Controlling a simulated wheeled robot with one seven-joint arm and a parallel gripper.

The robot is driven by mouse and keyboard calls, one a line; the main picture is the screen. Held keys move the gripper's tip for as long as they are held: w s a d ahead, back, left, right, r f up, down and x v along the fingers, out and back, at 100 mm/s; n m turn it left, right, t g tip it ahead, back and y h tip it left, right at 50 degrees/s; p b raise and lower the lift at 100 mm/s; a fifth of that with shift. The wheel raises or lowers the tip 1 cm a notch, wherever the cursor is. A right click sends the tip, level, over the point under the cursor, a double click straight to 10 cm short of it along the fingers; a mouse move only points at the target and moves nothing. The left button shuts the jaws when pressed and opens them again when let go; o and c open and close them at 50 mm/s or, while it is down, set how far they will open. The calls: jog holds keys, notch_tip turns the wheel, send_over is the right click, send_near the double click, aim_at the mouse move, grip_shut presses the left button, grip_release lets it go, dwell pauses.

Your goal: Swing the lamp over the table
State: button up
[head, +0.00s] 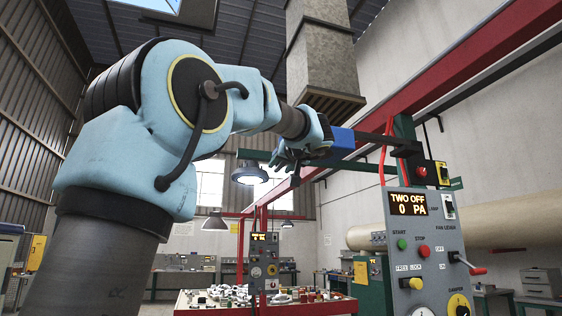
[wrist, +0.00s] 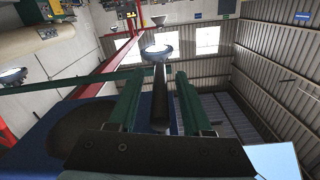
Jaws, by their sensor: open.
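A lamp with a round metal shade (head: 249,174) hangs lit in the head view, left of my gripper (head: 287,160) and above the table. The table (head: 330,307) has a red edge and carries many small castings. In the wrist view, my gripper (wrist: 158,80) has its two green fingers apart. A dark rod (wrist: 160,105) lies in the picture between them, with a lit lamp shade (wrist: 159,52) at its far end. A clear gap shows on each side of the rod. I cannot tell how deep the rod sits between the fingers.
A control panel (head: 420,255) stands at the right, with a red beam (head: 450,62) above it. A second panel (head: 264,262) stands by the table. A square duct (head: 318,50) hangs overhead. Another lamp (head: 214,222) hangs farther back.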

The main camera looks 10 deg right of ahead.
grip_shut()
dwell(0.5)
dwell(1.0)
